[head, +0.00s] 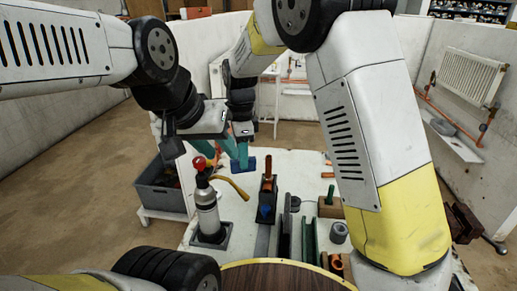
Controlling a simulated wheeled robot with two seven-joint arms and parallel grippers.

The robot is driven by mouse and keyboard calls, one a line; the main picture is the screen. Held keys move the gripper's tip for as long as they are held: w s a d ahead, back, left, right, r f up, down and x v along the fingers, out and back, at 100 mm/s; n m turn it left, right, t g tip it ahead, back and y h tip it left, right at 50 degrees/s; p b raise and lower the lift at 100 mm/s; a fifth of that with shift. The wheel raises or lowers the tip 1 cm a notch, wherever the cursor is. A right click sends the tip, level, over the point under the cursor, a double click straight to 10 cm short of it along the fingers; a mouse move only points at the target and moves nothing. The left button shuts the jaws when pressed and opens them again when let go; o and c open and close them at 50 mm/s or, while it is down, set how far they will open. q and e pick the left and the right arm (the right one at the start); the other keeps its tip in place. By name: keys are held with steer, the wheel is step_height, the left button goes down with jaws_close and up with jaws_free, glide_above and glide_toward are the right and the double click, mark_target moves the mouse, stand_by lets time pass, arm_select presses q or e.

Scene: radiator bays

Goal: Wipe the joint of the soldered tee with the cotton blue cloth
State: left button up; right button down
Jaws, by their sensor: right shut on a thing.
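My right gripper (241,148) reaches in from the upper right, its teal fingers pointing down. It is shut on a dark blue piece that looks like the cotton cloth (246,164), at the far part of the white bench. My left gripper (205,146) is just left of it, also pointing down; its fingertips are partly hidden, so its opening is unclear. An upright copper piece (268,168), possibly the soldered tee, stands in a dark holder (267,192) right of and nearer than the cloth. Its joint is too small to make out. The cloth appears apart from it.
A torch (207,210) with a red knob and curved brass tube stands left of the holder. Green and dark rails (309,240), a grey roll (339,232) and copper bits fill the right. A grey crate (160,190) is left of the bench (238,237); a radiator (470,75) hangs far right.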

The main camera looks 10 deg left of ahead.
mark_target(253, 171)
steer(key=shift+w+d+f, duration=0.1)
steer(key=shift+d+f, duration=0.1)
steer(key=shift+f, duration=0.6)
steer(key=shift+w+d+f, duration=0.1)
steer(key=shift+d+f, duration=0.1)
steer(key=shift+f, duration=0.65)
steer(key=shift+d+f, duration=0.2)
steer(key=shift+f, duration=0.6)
steer(key=shift+w+d, duration=0.3)
steer(key=shift+d, duration=0.4)
steer(key=shift+s+d, duration=0.15)
steer(key=shift+s, duration=0.15)
steer(key=shift+w, duration=0.1)
steer(key=shift+w+a, duration=0.2)
steer(key=shift+w, duration=0.3)
steer(key=shift+s, duration=0.1)
steer(key=shift+s+d, duration=0.2)
steer(key=shift+s, duration=0.35)
